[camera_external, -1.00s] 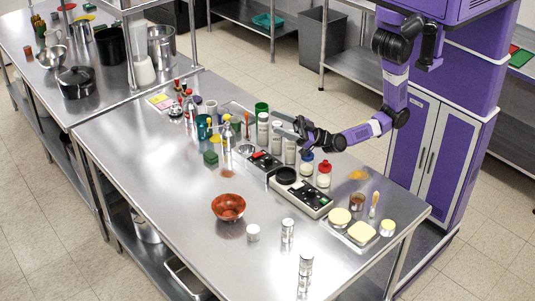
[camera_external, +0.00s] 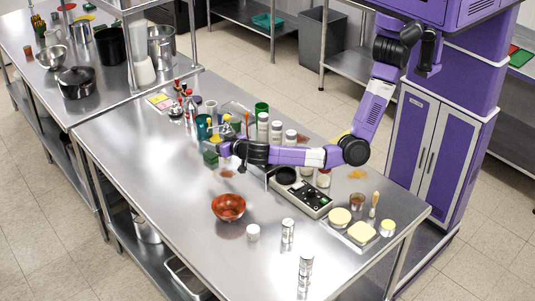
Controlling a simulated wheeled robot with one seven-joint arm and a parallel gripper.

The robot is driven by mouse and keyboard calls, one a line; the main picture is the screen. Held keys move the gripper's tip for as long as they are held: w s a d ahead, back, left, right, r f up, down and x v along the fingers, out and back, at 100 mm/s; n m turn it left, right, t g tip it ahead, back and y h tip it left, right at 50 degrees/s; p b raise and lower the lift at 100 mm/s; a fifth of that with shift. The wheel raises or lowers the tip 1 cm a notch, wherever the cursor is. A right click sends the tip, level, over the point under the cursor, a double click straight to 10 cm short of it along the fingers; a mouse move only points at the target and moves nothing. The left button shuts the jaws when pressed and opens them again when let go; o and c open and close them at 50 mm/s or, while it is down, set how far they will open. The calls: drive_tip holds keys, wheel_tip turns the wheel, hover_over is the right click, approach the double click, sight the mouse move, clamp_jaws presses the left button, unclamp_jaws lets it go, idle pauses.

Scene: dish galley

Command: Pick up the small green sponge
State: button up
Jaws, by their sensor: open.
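The small green sponge (camera_external: 210,158) appears as a dark green block on the steel table, left of the middle of the counter's clutter. My gripper (camera_external: 226,149) is open and reaches in from the right, low over the table. Its finger end is just right of the green block. The fingers are small and dark here, so I cannot tell whether they touch the block or are around it. The block's right side is close to or partly behind the gripper.
A teal cup (camera_external: 203,127) and several bottles stand just behind the block. A row of white-labelled jars (camera_external: 276,131) stands behind my arm. A red-brown bowl (camera_external: 228,207) sits in front, with a black scale (camera_external: 313,199) to the right. The table's front left is clear.

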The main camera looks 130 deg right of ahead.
drive_tip(key=y, duration=0.2)
approach(212, 155)
drive_tip(key=d, duration=0.2)
drive_tip(key=w+d, duration=0.1)
drive_tip(key=shift+w+f+g, duration=0.1)
drive_tip(key=shift+f+g, duration=0.2)
drive_tip(key=shift+d+f, duration=0.85)
drive_tip(key=shift+d, duration=0.05)
drive_tip(key=x, duration=0.5)
drive_tip(key=shift+s+d+f+b, duration=0.25)
drive_tip(key=shift+s+d+b, duration=0.05)
drive_tip(key=shift+s+b, duration=0.1)
clamp_jaws()
